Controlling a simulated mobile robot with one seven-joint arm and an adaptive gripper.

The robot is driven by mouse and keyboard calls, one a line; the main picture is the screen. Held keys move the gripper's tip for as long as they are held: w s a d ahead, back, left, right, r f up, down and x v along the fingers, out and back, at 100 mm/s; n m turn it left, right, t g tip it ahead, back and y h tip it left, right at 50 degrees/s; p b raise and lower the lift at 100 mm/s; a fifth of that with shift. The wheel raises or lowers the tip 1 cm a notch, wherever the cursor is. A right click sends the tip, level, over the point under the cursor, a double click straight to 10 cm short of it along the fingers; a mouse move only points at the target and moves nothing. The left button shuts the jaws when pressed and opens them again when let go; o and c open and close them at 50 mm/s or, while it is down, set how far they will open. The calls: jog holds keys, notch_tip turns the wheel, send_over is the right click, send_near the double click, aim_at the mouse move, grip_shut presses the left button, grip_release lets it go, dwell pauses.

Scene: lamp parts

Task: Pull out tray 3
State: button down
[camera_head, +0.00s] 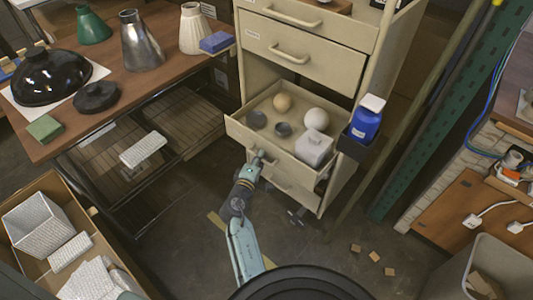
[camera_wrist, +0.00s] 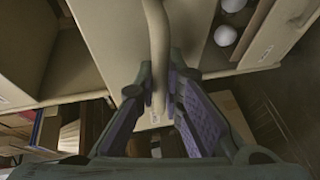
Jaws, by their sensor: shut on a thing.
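The beige cabinet's third drawer from the top, tray 3 (camera_head: 238,124), stands pulled out, with its inside showing. It holds a cream ball, a white globe, a white boxy item and small dark round pieces. My gripper (camera_head: 257,158) is at the front face of this drawer in the head view. In the wrist view my gripper (camera_wrist: 163,88) has one finger on each side of the beige bar handle (camera_wrist: 157,35) and is shut on it. The handle is largely hidden by the gripper in the head view.
Two shut drawers (camera_head: 310,55) are above the open one. A blue bottle (camera_head: 367,118) stands in a dark side holder on the cabinet's right. A wooden table (camera_head: 150,85) with lamp parts is at left. A cardboard box (camera_head: 110,228) is at lower left. Small brown pieces (camera_head: 375,257) lie on the floor.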

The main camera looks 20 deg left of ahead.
jog(key=s+a+b, duration=0.1)
jog(key=s+a, duration=0.1)
jog(key=s, duration=0.4)
jog(key=s+a+b, duration=0.1)
jog(key=s+a, duration=0.1)
jog(key=s, duration=0.5)
jog(key=shift+a, duration=0.35)
jog(key=c, duration=2)
grip_release()
jog(key=shift+o, duration=0.2)
